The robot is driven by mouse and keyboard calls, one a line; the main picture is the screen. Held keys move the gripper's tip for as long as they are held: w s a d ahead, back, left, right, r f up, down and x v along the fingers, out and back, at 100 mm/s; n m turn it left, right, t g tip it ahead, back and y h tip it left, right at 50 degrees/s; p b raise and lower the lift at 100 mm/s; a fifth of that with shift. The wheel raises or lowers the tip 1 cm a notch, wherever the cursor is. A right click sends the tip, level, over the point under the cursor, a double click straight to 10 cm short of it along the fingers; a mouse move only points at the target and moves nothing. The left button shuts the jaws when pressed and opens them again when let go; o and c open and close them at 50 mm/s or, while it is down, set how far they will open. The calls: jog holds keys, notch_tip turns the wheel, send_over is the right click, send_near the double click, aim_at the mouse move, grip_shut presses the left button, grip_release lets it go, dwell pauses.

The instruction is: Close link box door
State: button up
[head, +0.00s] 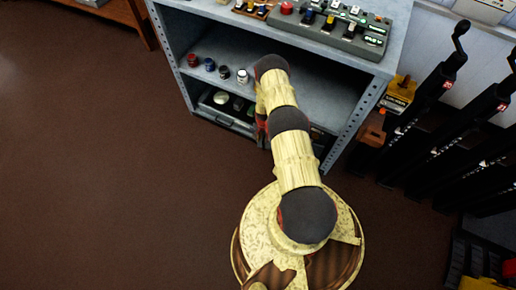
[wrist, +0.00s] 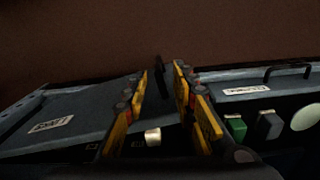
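A grey box on the cabinet's bottom shelf shows partly in the head view (head: 222,119). In the wrist view, a grey door panel with a white label (wrist: 50,126) slopes at the left. A second labelled panel (wrist: 243,91) with a black handle (wrist: 288,70) is at the right. Which one is the link box door I cannot tell for sure. My gripper (wrist: 160,76) is open, its yellow fingers reaching over the left panel's right end. A thin dark upright part, perhaps a handle, shows between the fingertips; contact is unclear.
The grey cabinet (head: 170,50) has knobs on its middle shelf and a lever unit (head: 335,32) on top. Green and grey blocks (wrist: 235,127) sit below the right panel. Tall black levers (head: 425,95) stand at the right. The brown floor at left is clear.

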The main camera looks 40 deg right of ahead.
aim_at(263, 149)
notch_tip(263, 149, down, 2)
jog(key=shift+s+d+f+n+b, duration=0.15)
jog(key=shift+n+b, duration=0.15)
jog(key=shift+b, duration=0.2)
notch_tip(263, 149, down, 7)
jog(key=b, duration=0.3)
jog(key=c, duration=0.4)
grip_shut()
